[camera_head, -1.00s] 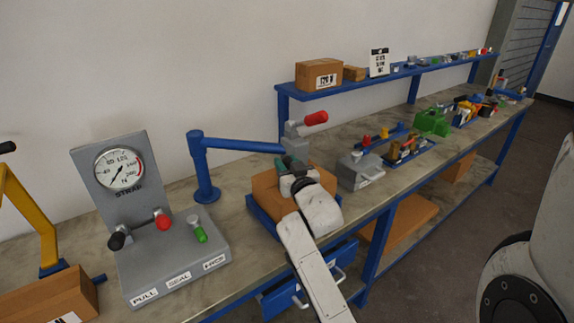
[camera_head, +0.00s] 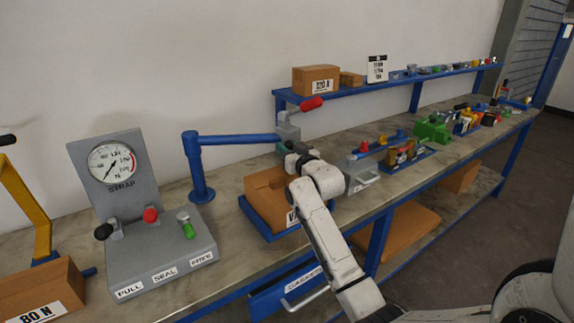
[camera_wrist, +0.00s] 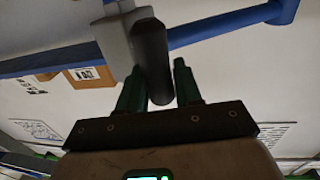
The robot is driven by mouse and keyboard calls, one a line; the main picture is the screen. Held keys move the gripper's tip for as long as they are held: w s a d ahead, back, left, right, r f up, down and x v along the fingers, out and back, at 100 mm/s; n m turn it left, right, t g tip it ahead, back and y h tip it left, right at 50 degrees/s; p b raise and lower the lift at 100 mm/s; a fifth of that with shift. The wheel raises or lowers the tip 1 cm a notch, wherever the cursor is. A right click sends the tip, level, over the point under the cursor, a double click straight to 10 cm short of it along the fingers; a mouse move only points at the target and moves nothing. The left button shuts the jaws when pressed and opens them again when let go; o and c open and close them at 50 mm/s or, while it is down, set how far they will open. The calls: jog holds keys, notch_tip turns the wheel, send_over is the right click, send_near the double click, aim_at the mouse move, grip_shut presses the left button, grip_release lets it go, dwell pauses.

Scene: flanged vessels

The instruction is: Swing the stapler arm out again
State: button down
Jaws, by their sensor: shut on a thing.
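The stapler arm (camera_head: 235,140) is a blue bar on a blue post (camera_head: 199,170) at the back of the bench. Its outer end carries a grey head (camera_head: 288,127) with a red handle (camera_head: 312,103). The head is above the back of a brown carton (camera_head: 265,197). My gripper (camera_head: 285,149) is just below the head. In the wrist view, the green fingers of my gripper (camera_wrist: 158,80) stand on both sides of a dark grip (camera_wrist: 152,50) below the grey head (camera_wrist: 118,42). The blue arm (camera_wrist: 225,27) also shows there.
The carton sits on a blue tray (camera_head: 253,222). The strap gauge console (camera_head: 125,215) stands to the left, with clear bench between. A grey device (camera_head: 357,178) is close on the right. A blue shelf (camera_head: 415,75) runs behind.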

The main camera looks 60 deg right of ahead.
jog(key=shift+w+d+f+b, duration=0.1)
jog(key=shift+w+d+b, duration=0.1)
jog(key=shift+d, duration=0.4)
jog(key=shift+w+d+b, duration=0.1)
jog(key=shift+d+b, duration=0.05)
jog(key=shift+d, duration=0.45)
jog(key=c, duration=0.9)
grip_release()
jog(key=b+v, duration=0.1)
jog(key=v, duration=0.9)
jog(key=shift+s+a+b, duration=0.25)
jog(key=shift+s+b, duration=0.05)
jog(key=shift+b, duration=0.05)
